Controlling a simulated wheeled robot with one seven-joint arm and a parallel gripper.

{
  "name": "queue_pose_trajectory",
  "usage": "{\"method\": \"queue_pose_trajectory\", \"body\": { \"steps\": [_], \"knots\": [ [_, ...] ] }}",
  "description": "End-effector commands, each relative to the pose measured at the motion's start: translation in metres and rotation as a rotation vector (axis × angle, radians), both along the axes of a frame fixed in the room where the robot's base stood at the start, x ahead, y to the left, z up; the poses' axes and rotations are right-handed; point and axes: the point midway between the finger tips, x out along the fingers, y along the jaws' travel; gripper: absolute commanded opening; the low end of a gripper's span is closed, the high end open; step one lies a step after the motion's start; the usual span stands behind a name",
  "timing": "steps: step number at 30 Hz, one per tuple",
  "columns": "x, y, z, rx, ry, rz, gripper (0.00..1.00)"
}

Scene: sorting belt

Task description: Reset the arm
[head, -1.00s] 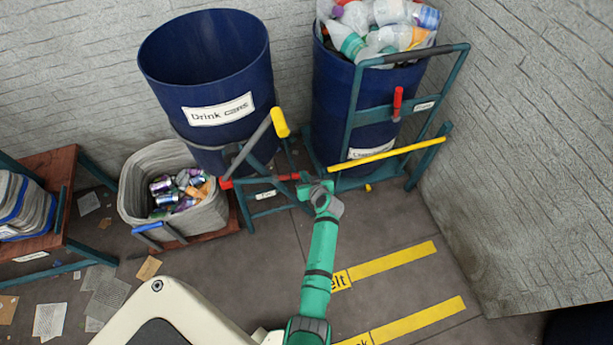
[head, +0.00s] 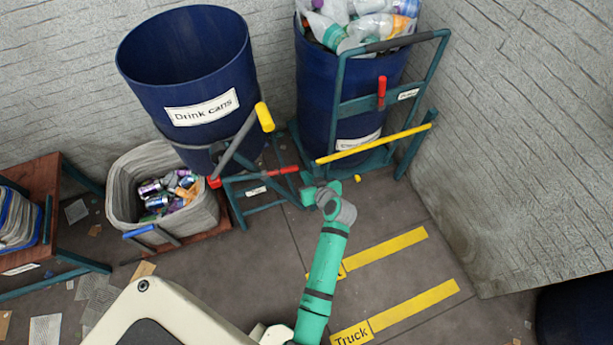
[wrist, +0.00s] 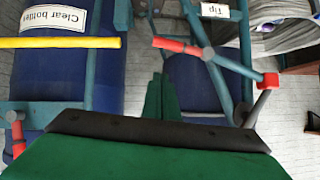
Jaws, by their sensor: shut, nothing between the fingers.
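My arm (head: 321,275) is green and reaches up from the bottom of the head view over the floor. My gripper (head: 308,193) is at its far end, small and partly hidden by the wrist, in front of the stands of the two blue barrels. In the wrist view my gripper (wrist: 160,97) shows as green fingers close together beyond a dark edge. It is shut and holds nothing. From the pictures I cannot tell its exact distance to the stands.
A blue barrel (head: 185,75) labelled "Drink cans" hangs tilted in a teal frame (head: 262,205). A barrel (head: 318,100) full of bottles stands to its right, with a yellow bar (head: 375,145). A grey bin (head: 125,190) holds cans. Yellow-striped floor (head: 415,300) is clear.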

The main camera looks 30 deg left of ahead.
Motion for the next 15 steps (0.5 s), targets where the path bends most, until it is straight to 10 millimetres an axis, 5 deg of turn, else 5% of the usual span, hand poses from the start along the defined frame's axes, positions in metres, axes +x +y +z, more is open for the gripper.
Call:
{"method": "queue_pose_trajectory", "body": {
  "steps": [15],
  "knots": [
    [-0.0019, -0.0018, -0.0021, 0.0, 0.002, -0.008, 0.0]
  ]
}}
